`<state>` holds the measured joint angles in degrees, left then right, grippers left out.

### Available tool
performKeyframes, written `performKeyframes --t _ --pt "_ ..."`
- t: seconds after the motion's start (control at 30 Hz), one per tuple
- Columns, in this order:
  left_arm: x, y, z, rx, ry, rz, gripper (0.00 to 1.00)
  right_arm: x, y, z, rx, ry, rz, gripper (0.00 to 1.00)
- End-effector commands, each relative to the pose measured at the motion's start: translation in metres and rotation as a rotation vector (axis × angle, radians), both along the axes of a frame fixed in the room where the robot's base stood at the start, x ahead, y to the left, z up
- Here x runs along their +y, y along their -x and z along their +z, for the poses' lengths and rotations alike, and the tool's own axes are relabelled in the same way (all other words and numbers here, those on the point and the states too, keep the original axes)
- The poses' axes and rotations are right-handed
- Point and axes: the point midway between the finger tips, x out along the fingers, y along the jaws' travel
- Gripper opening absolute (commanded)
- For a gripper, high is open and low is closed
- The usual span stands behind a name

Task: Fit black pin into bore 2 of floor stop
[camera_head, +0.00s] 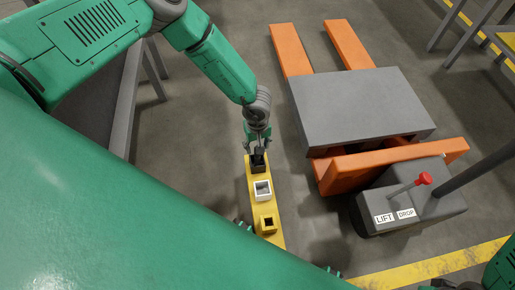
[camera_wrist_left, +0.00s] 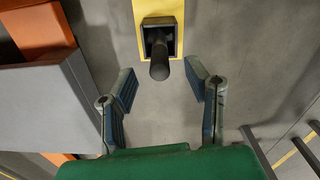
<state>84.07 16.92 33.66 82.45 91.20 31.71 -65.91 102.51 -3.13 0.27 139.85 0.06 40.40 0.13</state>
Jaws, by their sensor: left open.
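The yellow floor stop (camera_head: 277,240) is a narrow bar on the floor with a row of square sockets along it. The black pin (camera_wrist_left: 160,68) stands in the far, dark-rimmed socket (camera_wrist_left: 146,36) and sticks up toward the wrist camera. How deep it sits I cannot tell. A white socket (camera_head: 262,190) and a yellow socket (camera_head: 267,223) are empty. My left gripper (camera_head: 258,145) is open above the far end of the stop, its fingers on either side of the pin's top with gaps, apparently not touching. My right gripper is not visible.
An orange pallet truck with a grey block (camera_head: 360,105) stands right of the stop. Its grey housing (camera_head: 415,205) has LIFT and DROP labels and a red-knobbed lever (camera_head: 424,179). Metal table legs (camera_head: 128,95) stand at left. Floor left of the stop's far end is clear.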

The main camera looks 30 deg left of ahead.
Motion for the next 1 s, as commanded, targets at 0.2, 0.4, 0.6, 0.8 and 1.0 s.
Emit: performKeyframes --t 0.2,0.4,0.6,0.8,1.0 --pt "0.001 -0.002 -0.021 -0.001 -0.001 -0.001 0.43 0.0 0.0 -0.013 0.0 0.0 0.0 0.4" --pt "0.001 -0.003 -0.05 -0.001 0.0 -0.001 0.43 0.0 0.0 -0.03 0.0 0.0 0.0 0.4" --pt "0.001 -0.003 -0.052 -0.003 0.0 -0.001 0.43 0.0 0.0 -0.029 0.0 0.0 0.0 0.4" --pt "0.001 -0.003 -0.052 -0.003 0.0 0.0 0.0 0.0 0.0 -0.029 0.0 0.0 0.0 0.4" --pt "0.001 -0.003 -0.051 -0.003 0.0 0.0 0.0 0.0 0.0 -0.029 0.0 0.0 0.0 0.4"
